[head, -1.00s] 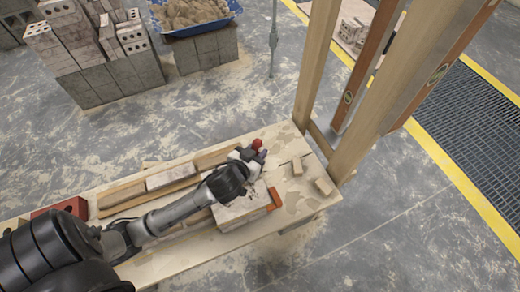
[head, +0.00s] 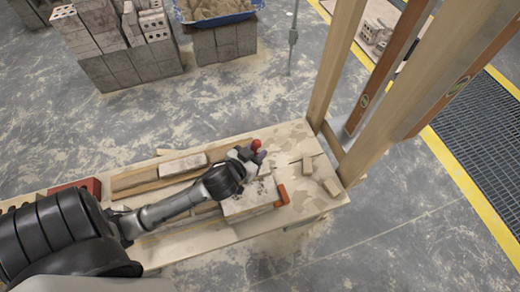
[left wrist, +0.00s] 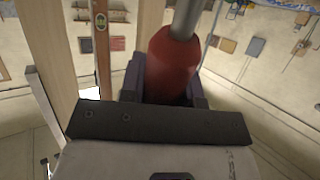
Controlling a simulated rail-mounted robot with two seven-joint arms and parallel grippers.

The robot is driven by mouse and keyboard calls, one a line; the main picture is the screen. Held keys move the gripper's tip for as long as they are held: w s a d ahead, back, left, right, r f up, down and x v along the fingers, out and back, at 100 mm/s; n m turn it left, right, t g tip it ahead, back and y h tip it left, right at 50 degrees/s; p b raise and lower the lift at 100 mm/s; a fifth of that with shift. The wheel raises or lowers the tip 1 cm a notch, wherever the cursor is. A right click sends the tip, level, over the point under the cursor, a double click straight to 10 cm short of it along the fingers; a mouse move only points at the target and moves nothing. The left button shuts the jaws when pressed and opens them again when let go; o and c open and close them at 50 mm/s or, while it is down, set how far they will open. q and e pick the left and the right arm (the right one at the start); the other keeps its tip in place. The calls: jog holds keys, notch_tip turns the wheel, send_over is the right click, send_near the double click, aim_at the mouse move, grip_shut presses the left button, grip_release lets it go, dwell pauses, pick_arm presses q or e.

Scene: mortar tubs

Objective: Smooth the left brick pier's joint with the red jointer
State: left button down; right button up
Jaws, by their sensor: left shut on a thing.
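My left gripper (head: 259,154) is over the wooden bench board in the head view, shut on the red jointer. The jointer's red handle (left wrist: 172,65) sits between the fingers in the left wrist view, with its metal shank (left wrist: 187,18) running up out of frame. In the head view only a red end of the jointer (head: 255,144) shows beside the fingers. A pale, mortar-smeared block (head: 245,206) lies just below the gripper in the picture. I cannot tell whether it is the left brick pier, and no joint is clear. My right gripper is not in view.
Grey block stacks (head: 130,66) stand behind on open floor.

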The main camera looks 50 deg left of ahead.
pick_arm(q)
jog(key=s+a+p, duration=0.2)
jog(key=s, duration=0.4)
jog(key=shift+s+a, duration=0.15)
jog(key=shift+a, duration=0.15)
dwell(0.6)
notch_tip(320, 180, up, 6)
jog(key=w+p, duration=0.1)
jog(key=p, duration=0.9)
jog(key=shift+w+d, duration=0.3)
jog(key=shift+d, duration=0.05)
dwell(1.0)
dwell(0.4)
